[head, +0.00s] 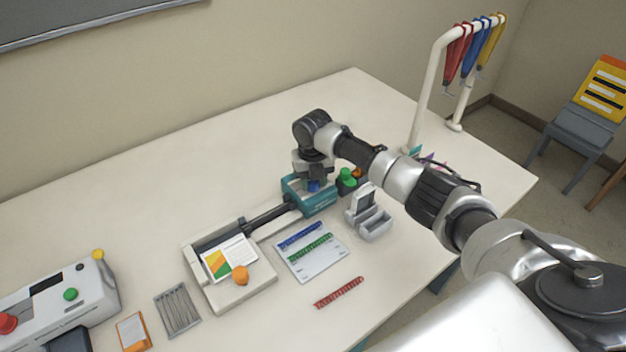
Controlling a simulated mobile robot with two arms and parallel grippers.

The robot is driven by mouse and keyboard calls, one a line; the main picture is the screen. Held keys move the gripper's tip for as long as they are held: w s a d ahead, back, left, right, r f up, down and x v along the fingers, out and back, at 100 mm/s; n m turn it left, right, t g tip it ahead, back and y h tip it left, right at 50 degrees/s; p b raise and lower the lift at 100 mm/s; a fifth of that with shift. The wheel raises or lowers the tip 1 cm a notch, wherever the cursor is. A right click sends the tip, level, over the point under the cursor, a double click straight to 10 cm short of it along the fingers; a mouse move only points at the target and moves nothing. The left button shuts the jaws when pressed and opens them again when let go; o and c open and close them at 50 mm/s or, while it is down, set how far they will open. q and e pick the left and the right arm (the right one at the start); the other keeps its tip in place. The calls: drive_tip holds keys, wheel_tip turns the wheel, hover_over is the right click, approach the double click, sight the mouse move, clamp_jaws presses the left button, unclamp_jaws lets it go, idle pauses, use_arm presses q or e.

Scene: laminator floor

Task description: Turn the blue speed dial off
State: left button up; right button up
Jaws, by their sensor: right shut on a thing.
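The blue speed dial (313,187) shows as a small patch of blue at the teal housing (322,205) near the middle of the table. My right gripper (314,178) points down over it and is shut on it. The fingers and wrist hide most of the dial, so its setting cannot be read. A green knob (347,178) sits just right of the dial, with a small orange knob (357,172) behind it. My left gripper is not in view.
A dark bar joins the housing to a pale tray (232,298) with a printed card and orange knob. A ruler sheet (312,258), red strip (339,293) and grey holder (375,224) lie in front. A white machine (60,295) stands left. The table's back left is clear.

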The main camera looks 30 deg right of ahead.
drive_tip(key=shift+w+r, duration=0.1)
drive_tip(key=shift+r, duration=0.05)
drive_tip(key=o, duration=0.9)
wheel_tip(320, 180, up, 11)
drive_tip(key=shift+f+b, duration=0.15)
drive_tip(key=shift+b, duration=0.75)
drive_tip(key=shift+f, duration=0.1)
